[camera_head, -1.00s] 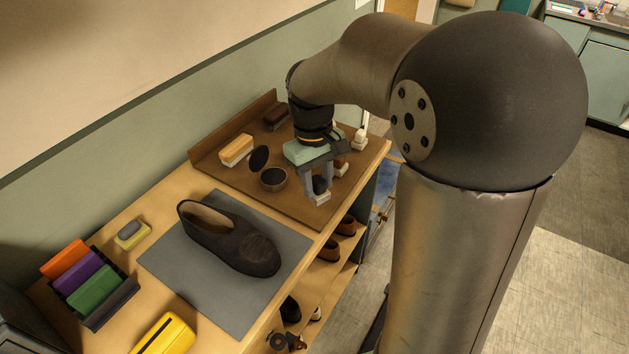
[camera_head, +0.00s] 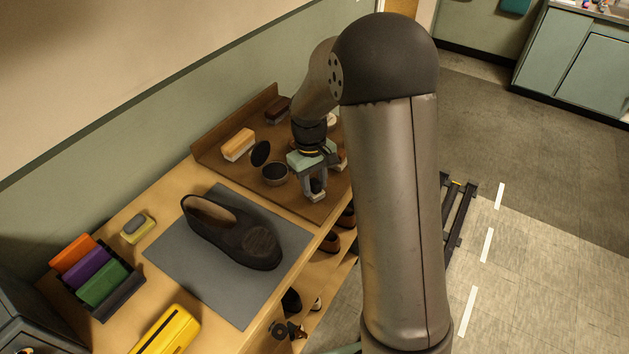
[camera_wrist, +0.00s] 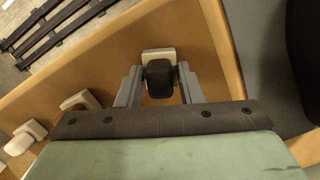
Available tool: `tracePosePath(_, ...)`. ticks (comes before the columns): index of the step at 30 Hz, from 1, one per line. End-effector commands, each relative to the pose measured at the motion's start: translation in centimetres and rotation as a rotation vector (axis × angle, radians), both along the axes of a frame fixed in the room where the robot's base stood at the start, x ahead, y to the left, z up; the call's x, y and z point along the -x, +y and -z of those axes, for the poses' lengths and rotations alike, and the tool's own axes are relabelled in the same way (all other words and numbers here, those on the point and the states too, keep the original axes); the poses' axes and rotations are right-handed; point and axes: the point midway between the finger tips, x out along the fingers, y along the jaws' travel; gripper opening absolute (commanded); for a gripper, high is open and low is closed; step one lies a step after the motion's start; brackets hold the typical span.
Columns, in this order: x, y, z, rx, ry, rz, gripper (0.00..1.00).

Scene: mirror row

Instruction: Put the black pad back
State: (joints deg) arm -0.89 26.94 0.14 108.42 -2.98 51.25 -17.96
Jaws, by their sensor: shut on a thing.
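The black pad (camera_wrist: 159,80) is a small dark rounded block. In the wrist view it sits between the two grey fingertips of my gripper (camera_wrist: 158,88), which is shut on it. A square cream block (camera_wrist: 158,55) shows right behind the pad; I cannot tell whether they touch. In the head view my gripper (camera_head: 315,194) points down over the right front part of the brown tray (camera_head: 222,170), right of the open polish tin (camera_head: 275,174). The pad is hardly visible there between the fingers.
In the wrist view, two more cream blocks stand left: one with a brown pad (camera_wrist: 74,104), one with a pale pad (camera_wrist: 20,143). A wooden brush (camera_head: 238,144) lies on the tray. A dark shoe (camera_head: 235,235) rests on a grey mat (camera_head: 185,262), left of my gripper.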

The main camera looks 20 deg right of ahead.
Motion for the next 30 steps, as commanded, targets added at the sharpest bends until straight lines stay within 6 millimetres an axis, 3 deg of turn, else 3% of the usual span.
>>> tracePosePath(6, 0.0, 0.0, 0.5, 0.000, 0.000, 0.000, 0.12)
tracePosePath(7, 0.0, 0.0, 0.4, 0.000, 0.000, 0.000, 0.39)
tracePosePath(9, 0.0, 0.0, 0.3, 0.000, 0.000, 0.000, 0.55)
tracePosePath(21, -0.1, 0.0, -0.6, 0.000, -0.003, 0.000, 0.55)
tracePosePath(30, -0.8, 0.3, -6.5, 0.000, -0.006, 0.000, 0.55)
